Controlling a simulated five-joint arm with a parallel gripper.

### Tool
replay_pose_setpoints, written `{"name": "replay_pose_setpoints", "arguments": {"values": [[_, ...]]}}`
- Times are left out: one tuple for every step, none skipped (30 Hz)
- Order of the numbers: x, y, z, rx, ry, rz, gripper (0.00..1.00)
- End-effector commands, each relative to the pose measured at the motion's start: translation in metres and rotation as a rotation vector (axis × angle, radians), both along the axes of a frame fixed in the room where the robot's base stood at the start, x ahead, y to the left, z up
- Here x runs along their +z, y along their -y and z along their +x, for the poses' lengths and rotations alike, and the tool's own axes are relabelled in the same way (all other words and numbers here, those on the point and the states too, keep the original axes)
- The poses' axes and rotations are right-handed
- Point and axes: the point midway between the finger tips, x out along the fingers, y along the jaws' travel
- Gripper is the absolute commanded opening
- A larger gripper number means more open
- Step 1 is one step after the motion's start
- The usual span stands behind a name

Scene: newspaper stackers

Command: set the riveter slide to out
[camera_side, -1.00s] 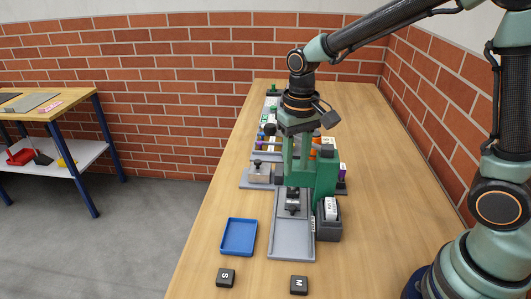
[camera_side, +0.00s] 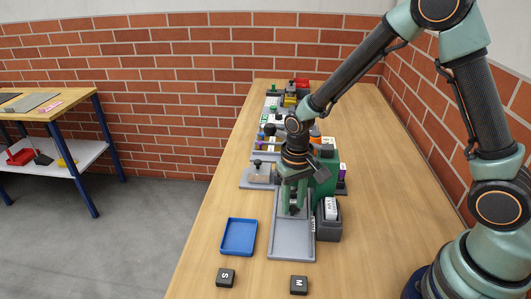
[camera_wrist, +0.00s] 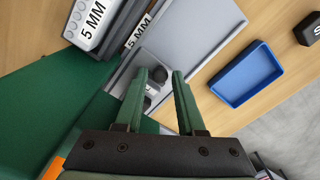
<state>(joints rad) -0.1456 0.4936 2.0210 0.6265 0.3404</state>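The green riveter (camera_side: 325,180) stands on the bench, and its green body also fills the left of the wrist view (camera_wrist: 40,110). A long grey tray-like track (camera_side: 291,240) runs from under it toward the front. The slide, a grey block with dark knobs (camera_wrist: 153,88), sits on this track near the riveter; in the side view it is mostly hidden by my gripper. My gripper (camera_side: 293,208) points down over the slide. In the wrist view its two green fingers (camera_wrist: 160,75) are apart, with the slide's knobs showing between them. I cannot tell whether they touch it.
A grey holder with a white "5 MM" label (camera_wrist: 92,22) stands right beside the track. A blue tray (camera_side: 239,237) lies to the left. Black blocks marked S (camera_side: 226,277) and M (camera_side: 299,285) lie in front. Several other fixtures crowd the bench behind; its right side is clear.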

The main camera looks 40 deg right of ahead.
Motion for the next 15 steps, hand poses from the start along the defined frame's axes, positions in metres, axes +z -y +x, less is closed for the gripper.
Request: {"name": "replay_pose_setpoints", "arguments": {"values": [[-0.0001, 0.0000, 0.0001, 0.000, 0.000, 0.000, 0.38], [0.0000, 0.0000, 0.0001, 0.000, 0.000, 0.000, 0.38], [0.0001, 0.0000, 0.0001, 0.000, 0.000, 0.000, 0.38], [0.0001, 0.0000, 0.0001, 0.000, 0.000, 0.000, 0.38], [0.0002, 0.0000, 0.0001, 0.000, 0.000, 0.000, 0.38], [0.0002, 0.0000, 0.0001, 0.000, 0.000, 0.000, 0.23], [0.0002, 0.0000, 0.0000, 0.000, 0.000, 0.000, 0.12], [0.0003, 0.0000, 0.0000, 0.000, 0.000, 0.000, 0.00], [0.0003, 0.0000, 0.0000, 0.000, 0.000, 0.000, 0.00], [0.0003, 0.0000, 0.0000, 0.000, 0.000, 0.000, 0.00], [0.0004, 0.0000, 0.0000, 0.000, 0.000, 0.000, 0.00], [0.0004, 0.0000, 0.0000, 0.000, 0.000, 0.000, 0.00], [0.0004, 0.0001, 0.0000, 0.000, 0.000, 0.000, 0.00], [0.0004, 0.0001, 0.0000, 0.000, 0.000, 0.000, 0.00], [0.0005, 0.0001, 0.0000, 0.000, 0.000, 0.000, 0.00]]}}
